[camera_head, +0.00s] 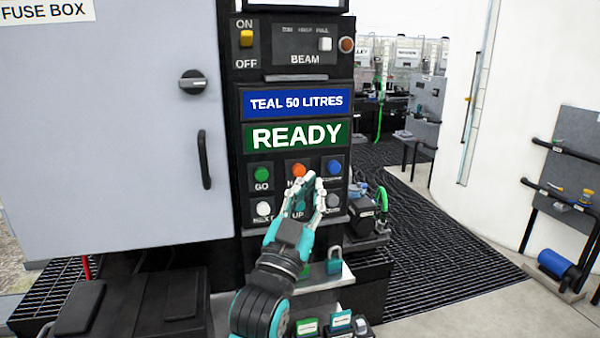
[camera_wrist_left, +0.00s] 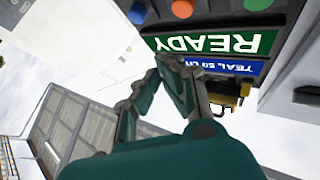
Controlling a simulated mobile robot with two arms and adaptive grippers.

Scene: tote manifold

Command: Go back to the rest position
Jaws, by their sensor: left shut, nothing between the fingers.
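My left gripper (camera_head: 314,182) is in front of the control panel (camera_head: 246,195), over the lower button rows. Its fingers are shut with nothing between them. It partly covers the orange button (camera_head: 298,169) and the teal UP button. Whether it touches the panel cannot be told. In the left wrist view the gripper (camera_wrist_left: 172,62) appears below the green READY sign (camera_wrist_left: 212,43). My right gripper is in neither view.
A grey fuse box (camera_head: 110,130) with a knob and handle stands left of the panel. A teal padlock (camera_head: 334,262) sits on a ledge below the buttons. Dark grated floor (camera_head: 440,250) lies to the right, with a blue cylinder (camera_head: 556,262) near the right edge.

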